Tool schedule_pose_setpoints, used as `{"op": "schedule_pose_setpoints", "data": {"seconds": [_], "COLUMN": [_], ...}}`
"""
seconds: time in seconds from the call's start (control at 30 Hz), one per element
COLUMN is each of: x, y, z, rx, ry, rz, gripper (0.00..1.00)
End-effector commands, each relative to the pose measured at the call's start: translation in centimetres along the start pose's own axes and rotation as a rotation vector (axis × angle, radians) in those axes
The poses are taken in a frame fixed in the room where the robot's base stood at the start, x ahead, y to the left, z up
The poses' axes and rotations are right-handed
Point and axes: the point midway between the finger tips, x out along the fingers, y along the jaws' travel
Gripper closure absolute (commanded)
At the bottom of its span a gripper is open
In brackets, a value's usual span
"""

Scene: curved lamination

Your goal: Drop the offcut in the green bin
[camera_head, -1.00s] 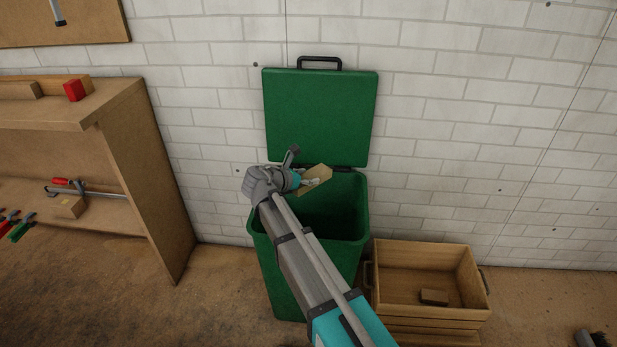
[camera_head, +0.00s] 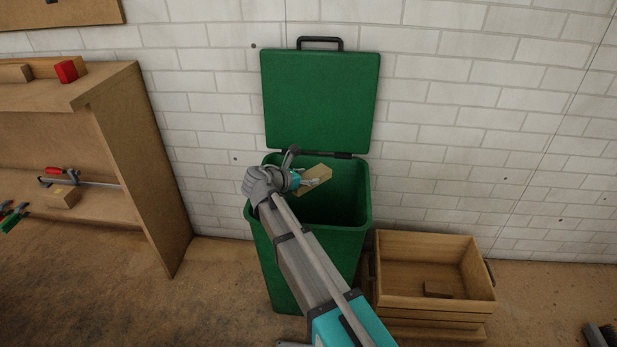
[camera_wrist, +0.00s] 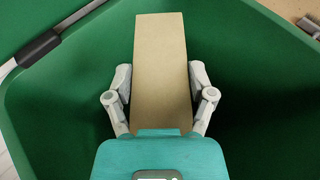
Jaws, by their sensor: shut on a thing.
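The green bin (camera_head: 345,237) stands against the wall with its lid (camera_head: 320,100) raised and its mouth open. My gripper (camera_head: 310,182) is shut on the offcut (camera_head: 318,176), a pale wooden block, and holds it over the bin's mouth toward the back. In the wrist view the offcut (camera_wrist: 161,72) lies between the two fingers (camera_wrist: 160,95) and points away from the palm, with the green inside of the bin (camera_wrist: 255,85) around and below it. The bin's floor is hidden.
A wooden crate (camera_head: 425,308) with a small block (camera_head: 438,289) inside stands right of the bin. A wooden shelf unit (camera_head: 135,170) with clamps and blocks stands at the left. The brick wall is close behind the bin.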

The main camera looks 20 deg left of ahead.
Motion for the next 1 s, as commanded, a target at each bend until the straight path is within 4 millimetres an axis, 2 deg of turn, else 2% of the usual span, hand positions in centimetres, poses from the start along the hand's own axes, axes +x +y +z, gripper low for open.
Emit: {"op": "schedule_pose_setpoints", "data": {"seconds": [0.3, 0.33, 0.47, 1.0], "x": [0.0, 0.0, -0.01, -0.01], "y": [0.01, 0.01, 0.01, 0.01], "z": [-0.03, -0.03, -0.03, -0.06], "rx": [0.0, 0.0, 0.0, 0.0], "ry": [0.0, 0.0, 0.0, 0.0], "rz": [0.0, 0.0, 0.0, 0.0], "gripper": [0.84, 0.24, 0.0, 0.0]}}
